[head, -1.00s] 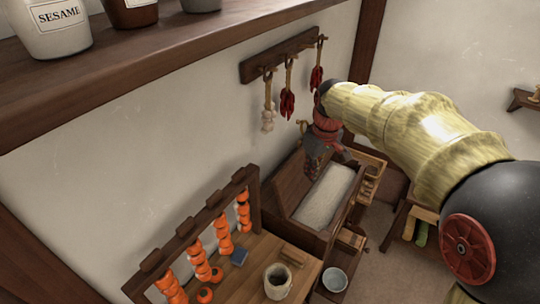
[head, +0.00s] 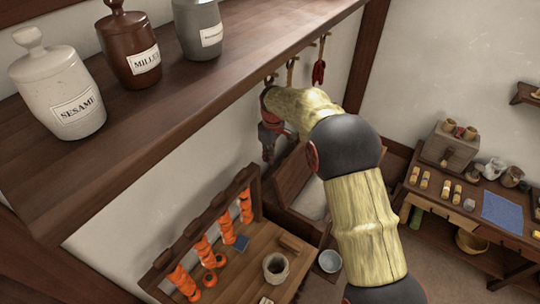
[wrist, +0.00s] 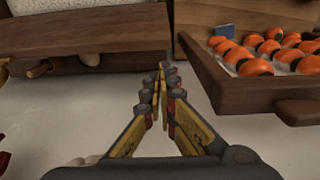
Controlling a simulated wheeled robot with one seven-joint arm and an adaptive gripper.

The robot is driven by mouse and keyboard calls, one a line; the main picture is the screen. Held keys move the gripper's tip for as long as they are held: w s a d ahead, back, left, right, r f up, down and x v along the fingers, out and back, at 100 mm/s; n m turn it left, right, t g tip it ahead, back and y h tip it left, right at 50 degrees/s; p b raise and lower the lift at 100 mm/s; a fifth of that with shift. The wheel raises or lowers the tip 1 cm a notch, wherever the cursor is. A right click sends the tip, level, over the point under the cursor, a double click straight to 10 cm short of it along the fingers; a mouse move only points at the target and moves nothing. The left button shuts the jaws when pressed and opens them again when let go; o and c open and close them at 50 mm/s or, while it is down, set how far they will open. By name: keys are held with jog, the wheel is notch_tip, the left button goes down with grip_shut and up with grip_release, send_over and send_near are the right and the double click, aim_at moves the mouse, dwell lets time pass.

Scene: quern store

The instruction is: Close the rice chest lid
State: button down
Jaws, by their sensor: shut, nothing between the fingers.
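The rice chest (head: 301,222) is a dark wooden box standing along the wall, and its lid (head: 292,178) is raised on the wall side. Pale rice (head: 313,200) shows inside, partly hidden by my arm. My gripper (head: 268,157) is shut and empty, beside the lid's upper edge on the wall side. Its fingers (wrist: 163,75) show together in the wrist view, apart from the panel. Whether anything touches the lid cannot be told.
A shelf (head: 150,110) with labelled jars runs above. A bench (head: 235,275) with orange fruit strings (head: 205,250) and a pot (head: 276,267) stands near the chest. Peppers (head: 319,72) hang on the wall. A side table (head: 440,200) holds several small items at right.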

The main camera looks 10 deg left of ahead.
notch_tip(320, 180, down, 7)
jog(key=p, duration=0.1)
jog(key=shift+a+p, duration=0.2)
jog(key=shift+p, duration=0.2)
jog(key=shift+w, duration=0.1)
jog(key=shift+d+b, duration=0.2)
jog(key=shift+b, duration=0.1)
